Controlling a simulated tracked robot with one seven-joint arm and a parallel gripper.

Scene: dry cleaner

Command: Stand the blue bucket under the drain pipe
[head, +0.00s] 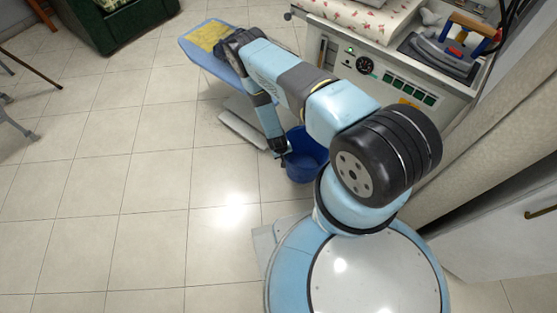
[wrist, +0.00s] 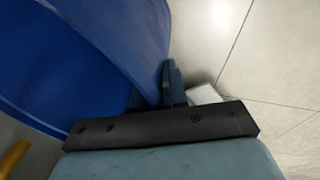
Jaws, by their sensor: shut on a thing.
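The blue bucket (head: 305,158) is low near the floor, just in front of the pressing machine's base. My arm partly hides its right side in the head view. My gripper (head: 280,150) is at the bucket's left rim. In the wrist view the bucket (wrist: 90,55) fills the upper left, and my gripper (wrist: 155,90) is shut on its wall. I cannot tell whether the bucket touches the floor. I cannot make out the drain pipe in either view.
A machine with a control panel (head: 385,75) stands behind the bucket. An ironing board (head: 190,45) with a yellow cloth (head: 208,36) is at the back. A green armchair (head: 125,22) is at upper left. A curtain (head: 490,140) hangs at right.

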